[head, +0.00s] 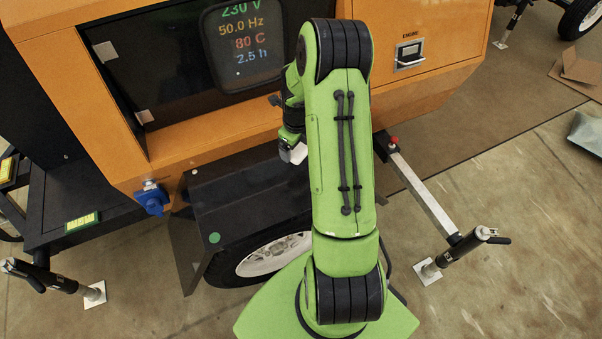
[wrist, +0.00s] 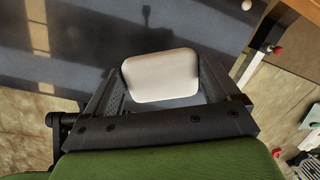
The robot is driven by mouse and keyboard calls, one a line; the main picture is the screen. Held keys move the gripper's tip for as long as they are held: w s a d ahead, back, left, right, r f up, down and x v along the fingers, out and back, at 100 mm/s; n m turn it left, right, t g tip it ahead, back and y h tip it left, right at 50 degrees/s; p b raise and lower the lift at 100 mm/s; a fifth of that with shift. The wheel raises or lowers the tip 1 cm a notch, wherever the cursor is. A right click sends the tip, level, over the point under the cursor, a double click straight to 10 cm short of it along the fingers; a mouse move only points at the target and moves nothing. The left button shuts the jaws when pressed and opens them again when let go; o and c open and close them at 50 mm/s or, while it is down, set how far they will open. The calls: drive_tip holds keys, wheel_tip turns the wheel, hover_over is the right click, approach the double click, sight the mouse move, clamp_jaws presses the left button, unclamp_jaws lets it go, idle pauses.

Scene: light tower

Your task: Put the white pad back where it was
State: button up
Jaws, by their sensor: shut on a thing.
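The white pad (wrist: 162,76) is a rounded, light block. In the wrist view it sits between the two dark fingers of my gripper (wrist: 163,84), which is shut on it. In the head view the pad (head: 298,153) shows as a small white piece below my green wrist. My gripper (head: 291,142) is partly hidden behind my arm there. The pad appears over the black fender (head: 235,190), beside the orange cabinet; I cannot tell its exact height.
The display panel (head: 243,45) is in the opening above my gripper. An engine switch (head: 409,56) is to the right. A metal outrigger (head: 425,190) with a red knob (head: 393,141) extends at right.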

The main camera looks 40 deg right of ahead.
sight(306, 176)
drive_tip(key=shift+m+g+y, duration=0.5)
drive_tip(key=shift+m+g, duration=0.1)
drive_tip(key=shift+g, duration=0.2)
drive_tip(key=s, duration=0.1)
drive_tip(key=s+r, duration=0.1)
drive_tip(key=s+r+p, duration=0.1)
drive_tip(key=s, duration=0.1)
drive_tip(key=shift+d, duration=0.2)
wheel_tip(306, 176, down, 10)
drive_tip(key=shift+s+f+b, duration=0.1)
drive_tip(key=shift+b, duration=1.15)
drive_tip(key=shift+f, duration=0.1)
drive_tip(key=o, duration=0.8)
